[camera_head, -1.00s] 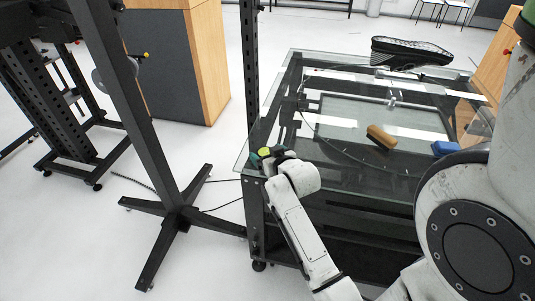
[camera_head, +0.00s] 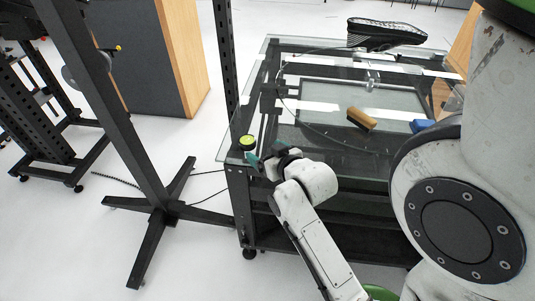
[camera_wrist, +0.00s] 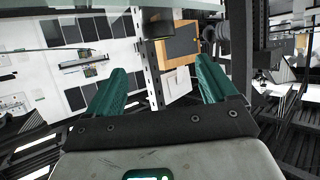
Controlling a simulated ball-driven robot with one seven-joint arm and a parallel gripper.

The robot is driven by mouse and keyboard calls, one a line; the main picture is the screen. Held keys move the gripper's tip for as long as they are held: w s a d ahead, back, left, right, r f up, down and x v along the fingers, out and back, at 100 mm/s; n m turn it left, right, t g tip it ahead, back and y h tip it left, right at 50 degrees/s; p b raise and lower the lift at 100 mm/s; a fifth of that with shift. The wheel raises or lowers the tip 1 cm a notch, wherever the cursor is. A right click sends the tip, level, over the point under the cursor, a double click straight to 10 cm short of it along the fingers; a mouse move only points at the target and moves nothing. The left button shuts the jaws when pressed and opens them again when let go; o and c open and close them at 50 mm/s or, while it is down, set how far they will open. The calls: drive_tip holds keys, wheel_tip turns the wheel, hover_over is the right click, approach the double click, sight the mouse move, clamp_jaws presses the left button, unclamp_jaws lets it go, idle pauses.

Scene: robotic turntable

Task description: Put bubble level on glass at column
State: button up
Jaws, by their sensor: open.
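The bubble level, a small round disc with a yellow-green top and dark rim (camera_head: 247,142), lies flat on the near left corner of the glass table top (camera_head: 330,147). It is close to the foot of the black perforated column (camera_head: 225,70) as seen in the head view. My gripper (camera_head: 258,158), with dark green fingers, is just right of and below the level in the picture, apart from it. In the wrist view my gripper (camera_wrist: 160,80) has its fingers wide apart with nothing between them. The level does not show in the wrist view.
On the glass lie a brown-yellow brush-like block (camera_head: 361,118), a blue object (camera_head: 422,126) and a black shoe-like object (camera_head: 386,33). A thin dark cable curves over the glass. A black stand (camera_head: 158,195) with splayed feet is on the floor at left.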

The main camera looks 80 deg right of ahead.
drive_tip(key=w+a+f+n+g+y, duration=0.3)
drive_tip(key=a+f+n+y, duration=0.35)
drive_tip(key=a, duration=0.75)
drive_tip(key=s+a+f+n+g+y, duration=0.2)
drive_tip(key=s+a+f+g, duration=0.3)
drive_tip(key=a, duration=0.6)
drive_tip(key=shift+s+f+y, duration=0.45)
drive_tip(key=shift+s+f, duration=0.05)
drive_tip(key=shift+s, duration=0.35)
drive_tip(key=shift+s, duration=0.1)
